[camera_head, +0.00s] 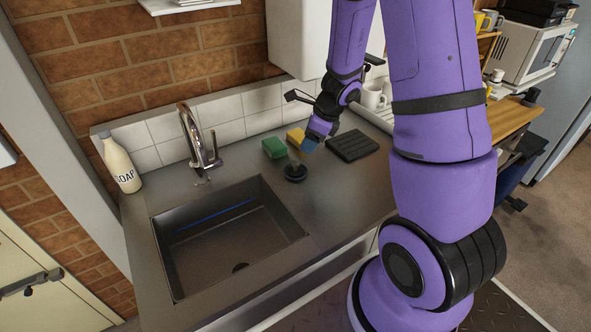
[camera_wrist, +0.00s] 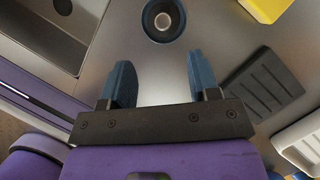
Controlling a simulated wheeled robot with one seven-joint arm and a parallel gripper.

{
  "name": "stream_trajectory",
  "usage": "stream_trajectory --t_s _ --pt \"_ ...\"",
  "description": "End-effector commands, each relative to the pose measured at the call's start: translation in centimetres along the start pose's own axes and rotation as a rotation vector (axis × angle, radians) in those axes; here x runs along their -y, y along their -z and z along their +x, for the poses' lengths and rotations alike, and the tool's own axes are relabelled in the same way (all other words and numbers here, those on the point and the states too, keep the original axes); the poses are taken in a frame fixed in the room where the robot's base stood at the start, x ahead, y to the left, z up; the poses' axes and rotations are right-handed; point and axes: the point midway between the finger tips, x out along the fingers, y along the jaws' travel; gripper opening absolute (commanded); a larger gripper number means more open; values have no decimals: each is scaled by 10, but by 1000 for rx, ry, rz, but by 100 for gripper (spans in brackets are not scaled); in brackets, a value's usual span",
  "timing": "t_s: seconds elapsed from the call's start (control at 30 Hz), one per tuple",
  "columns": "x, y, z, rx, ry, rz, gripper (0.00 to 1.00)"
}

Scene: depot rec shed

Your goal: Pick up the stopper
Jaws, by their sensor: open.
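The stopper (camera_head: 295,172) is a dark round disc with a raised middle, lying on the steel counter just right of the sink.
The sink (camera_head: 225,235) opens left of the stopper. A green sponge (camera_head: 274,148) and a yellow sponge (camera_head: 294,134) lie behind it. A black ribbed mat (camera_head: 352,145) lies to the right. The tap (camera_head: 197,140) and soap bottle (camera_head: 121,166) stand farther left.

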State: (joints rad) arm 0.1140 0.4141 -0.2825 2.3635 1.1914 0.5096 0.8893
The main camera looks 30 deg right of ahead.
Motion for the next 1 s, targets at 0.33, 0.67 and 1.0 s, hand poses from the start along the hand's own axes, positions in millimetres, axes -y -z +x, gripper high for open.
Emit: stream_trajectory --t_s 0.33,0.67,1.0 --pt "1 2 45 -3 -1 9 56" --pt "2 1 67 -3 -1 8 56" --pt "4 -1 104 -2 -1 6 56"
